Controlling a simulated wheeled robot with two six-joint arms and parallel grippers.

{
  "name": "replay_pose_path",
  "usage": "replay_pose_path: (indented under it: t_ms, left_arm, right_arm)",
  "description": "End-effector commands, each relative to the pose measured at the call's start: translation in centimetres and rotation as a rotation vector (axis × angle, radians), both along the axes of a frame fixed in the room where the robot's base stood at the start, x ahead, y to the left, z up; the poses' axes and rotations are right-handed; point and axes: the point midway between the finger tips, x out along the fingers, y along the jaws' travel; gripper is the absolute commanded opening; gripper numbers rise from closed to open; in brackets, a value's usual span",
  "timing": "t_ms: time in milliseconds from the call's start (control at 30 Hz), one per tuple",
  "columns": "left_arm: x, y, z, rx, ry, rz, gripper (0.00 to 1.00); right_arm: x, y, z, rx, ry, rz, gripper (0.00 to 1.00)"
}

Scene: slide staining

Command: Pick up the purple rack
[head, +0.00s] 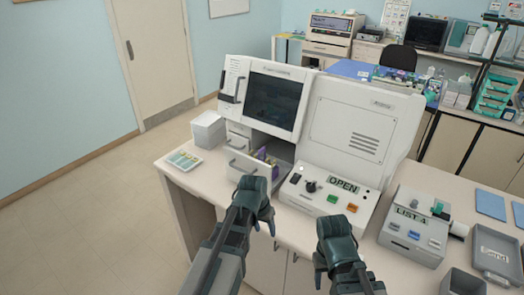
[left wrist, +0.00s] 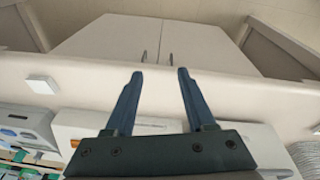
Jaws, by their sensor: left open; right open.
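A small purple rack (head: 262,154) stands in an open drawer (head: 238,165) at the lower front of the white staining machine (head: 290,110). Only its upper part shows in the head view; the drawer front hides the rest. My left gripper (head: 262,188) is just in front of the drawer and apart from the rack. In the left wrist view its two fingers (left wrist: 161,73) are spread with nothing between them. The purple rack does not show in that view. My right gripper (head: 334,222) is open and empty at the bench's front edge, below the control panel.
The control panel (head: 325,198) reads OPEN and has coloured buttons. Right of it are a grey LIST 4 device (head: 415,225) and a Send tray (head: 495,253). A white box (head: 208,129) and a small tray (head: 184,160) are left of the drawer.

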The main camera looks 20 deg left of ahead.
Motion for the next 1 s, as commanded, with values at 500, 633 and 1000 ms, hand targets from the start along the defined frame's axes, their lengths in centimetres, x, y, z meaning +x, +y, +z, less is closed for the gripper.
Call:
replay_pose_path:
  t_ms: [500, 633, 1000]
  left_arm:
    - [25.7, 12.9, 14.5, -0.089, -0.573, -0.154, 0.55]
    - [26.3, 13.5, 14.9, -0.084, -0.597, -0.159, 0.55]
    - [28.0, 12.8, 12.5, -0.084, -0.595, -0.160, 0.55]
  right_arm:
    - [0.0, 0.0, 8.8, 0.001, 0.001, -0.004, 0.50]
    - [0.0, 0.0, 8.8, 0.001, 0.001, -0.004, 0.50]
    - [0.0, 0.0, 6.5, 0.001, 0.000, -0.005, 0.50]
